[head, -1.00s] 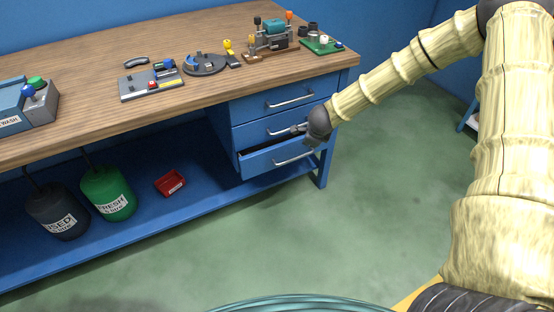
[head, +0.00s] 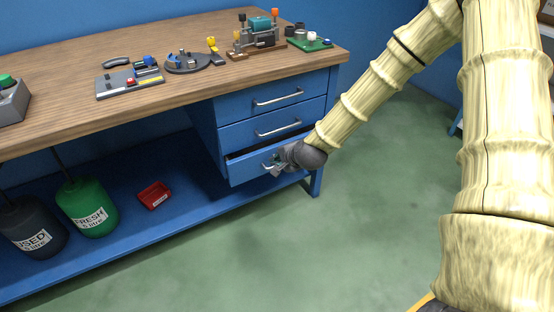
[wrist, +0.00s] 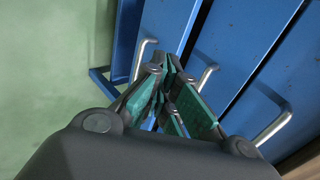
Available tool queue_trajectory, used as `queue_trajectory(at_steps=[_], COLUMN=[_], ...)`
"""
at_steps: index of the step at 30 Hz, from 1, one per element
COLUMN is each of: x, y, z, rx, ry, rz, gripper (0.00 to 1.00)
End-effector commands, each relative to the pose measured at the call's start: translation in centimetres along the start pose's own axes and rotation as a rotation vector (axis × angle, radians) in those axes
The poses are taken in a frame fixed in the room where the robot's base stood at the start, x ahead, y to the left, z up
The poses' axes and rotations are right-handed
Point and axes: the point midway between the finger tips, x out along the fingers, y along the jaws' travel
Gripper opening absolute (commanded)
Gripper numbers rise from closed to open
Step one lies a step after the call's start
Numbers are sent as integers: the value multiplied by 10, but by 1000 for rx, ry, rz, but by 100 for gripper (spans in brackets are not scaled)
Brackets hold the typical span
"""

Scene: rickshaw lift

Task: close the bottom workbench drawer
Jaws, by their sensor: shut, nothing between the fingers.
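The bottom workbench drawer (head: 246,171) is blue and stands partly open, with its dark inside showing along its top edge in the head view. My gripper (head: 273,167) is shut and empty, in front of this drawer's face near its bar handle. The gripper covers much of the handle in the head view. In the wrist view, the shut fingers (wrist: 168,65) point toward the drawer fronts, and the bottom drawer's handle (wrist: 145,52) shows just left of them. I cannot tell whether the fingertips touch the drawer.
The middle drawer (head: 240,133) and top drawer (head: 235,103) above look shut. The bench leg (head: 316,182) stands right of the drawers. A red bin (head: 154,195) and a green canister (head: 86,205) rest on the lower shelf. The floor in front is clear.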

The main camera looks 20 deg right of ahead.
Motion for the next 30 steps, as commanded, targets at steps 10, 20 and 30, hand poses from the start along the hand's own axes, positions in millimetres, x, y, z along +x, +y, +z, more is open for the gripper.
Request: queue_trajectory(at_steps=[10,20,30], x=[60,98,107], y=[2,-17,-26], z=[0,0,0], rx=[-1,-1,0], ry=[1,1,0], rz=[1,1,2], gripper=[0,0,0])
